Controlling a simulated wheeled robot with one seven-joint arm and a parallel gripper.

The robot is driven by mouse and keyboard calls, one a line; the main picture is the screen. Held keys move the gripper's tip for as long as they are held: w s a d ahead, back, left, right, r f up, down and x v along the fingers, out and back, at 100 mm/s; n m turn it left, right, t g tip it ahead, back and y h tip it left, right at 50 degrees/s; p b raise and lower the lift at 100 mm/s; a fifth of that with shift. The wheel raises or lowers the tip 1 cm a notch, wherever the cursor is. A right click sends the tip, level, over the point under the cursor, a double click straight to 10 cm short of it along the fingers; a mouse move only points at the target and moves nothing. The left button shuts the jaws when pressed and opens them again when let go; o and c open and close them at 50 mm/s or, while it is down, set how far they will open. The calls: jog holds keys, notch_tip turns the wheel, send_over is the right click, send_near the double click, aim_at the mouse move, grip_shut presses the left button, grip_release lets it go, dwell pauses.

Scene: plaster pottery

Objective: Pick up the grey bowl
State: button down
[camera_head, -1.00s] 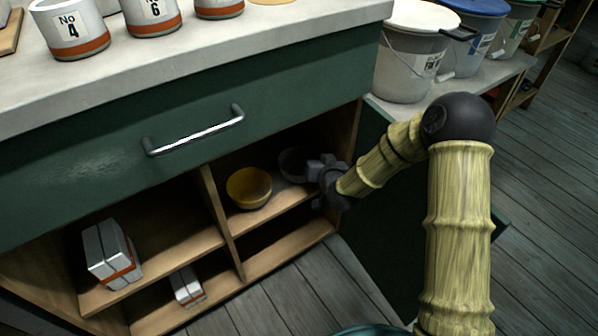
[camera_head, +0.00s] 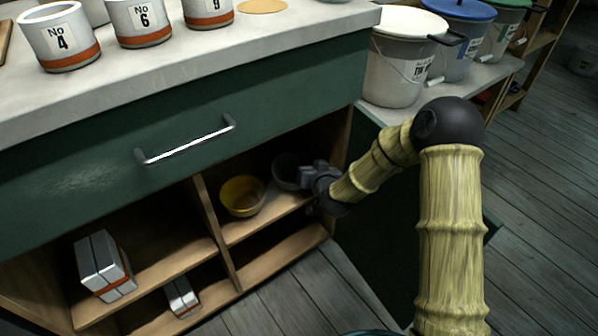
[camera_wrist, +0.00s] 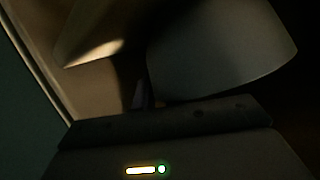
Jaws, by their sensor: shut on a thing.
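The grey bowl (camera_head: 284,172) is in the upper right compartment of the green cabinet, at the back right, partly hidden by my gripper. My gripper (camera_head: 307,176) reaches in from the right and is shut on the grey bowl's near side. In the wrist view the grey bowl (camera_wrist: 222,55) fills the upper right as a large dim curved surface, close above the gripper body. The fingertips there are mostly dark. I cannot tell whether the bowl touches the shelf.
A yellow bowl (camera_head: 242,196) stands just left of the grey bowl on the same shelf (camera_head: 262,222). A wooden divider (camera_head: 213,232) is left of it. The drawer with its handle (camera_head: 186,140) is above. Boxes (camera_head: 104,265) sit in the left compartments.

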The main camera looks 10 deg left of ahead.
jog(key=shift+r+p, duration=0.55)
jog(key=shift+r, duration=0.1)
jog(key=r, duration=0.1)
jog(key=p, duration=0.1)
jog(key=r+p, duration=0.1)
jog(key=shift+s+d+r, duration=0.2)
jog(key=shift+s+r, duration=0.05)
jog(key=shift+r, duration=0.05)
jog(key=s+d+p, duration=0.4)
jog(key=s+p, duration=0.1)
jog(key=s, duration=0.2)
jog(key=s+d+p, duration=0.4)
jog(key=s+p, duration=0.2)
jog(key=s, duration=0.2)
jog(key=shift+d+f, duration=0.2)
jog(key=shift+s, duration=0.1)
